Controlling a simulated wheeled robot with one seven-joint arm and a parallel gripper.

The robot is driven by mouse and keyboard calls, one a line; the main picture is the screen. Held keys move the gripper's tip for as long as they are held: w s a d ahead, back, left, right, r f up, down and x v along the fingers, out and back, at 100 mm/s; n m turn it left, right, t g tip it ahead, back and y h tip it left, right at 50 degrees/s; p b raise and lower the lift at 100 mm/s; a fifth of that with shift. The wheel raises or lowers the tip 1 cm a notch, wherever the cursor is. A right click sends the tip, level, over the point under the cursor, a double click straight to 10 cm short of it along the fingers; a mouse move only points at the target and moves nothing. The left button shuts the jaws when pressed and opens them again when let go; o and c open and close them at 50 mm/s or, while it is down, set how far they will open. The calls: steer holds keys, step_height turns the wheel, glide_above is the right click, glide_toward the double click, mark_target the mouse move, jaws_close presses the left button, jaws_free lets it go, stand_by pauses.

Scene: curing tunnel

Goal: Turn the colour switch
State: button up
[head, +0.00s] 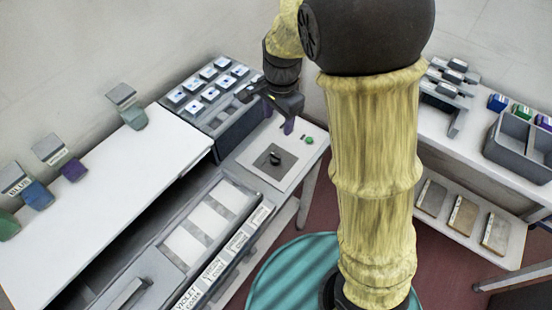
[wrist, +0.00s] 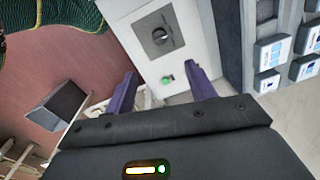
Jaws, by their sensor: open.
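The colour switch (head: 275,159) is a dark rotary knob on a grey square plate, set on a white panel (head: 259,175) at the end of the long machine. In the wrist view the switch (wrist: 161,37) shows ahead of the fingers, near the top. A small green button (head: 308,139) sits beside it on the panel, and it also shows in the wrist view (wrist: 167,80) between the fingertips. My gripper (head: 289,124) is open and empty, with purple fingers, above the panel and apart from the switch. In the wrist view its fingers (wrist: 162,82) are spread wide.
A rack of blue-and-white boxes (head: 210,82) stands behind the panel, close to my gripper. A labelled drawer unit (head: 215,265) runs toward the front. A white table (head: 110,180) with coloured label holders is at left. A grey divided bin (head: 520,145) stands on the right shelf.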

mark_target(276, 156)
steer(key=f, duration=1.7)
steer(key=shift+w+a+f, duration=0.15)
steer(key=shift+w+a, duration=0.1)
steer(key=shift+w, duration=0.1)
steer(key=c, duration=0.9)
steer(key=shift+c, duration=0.2)
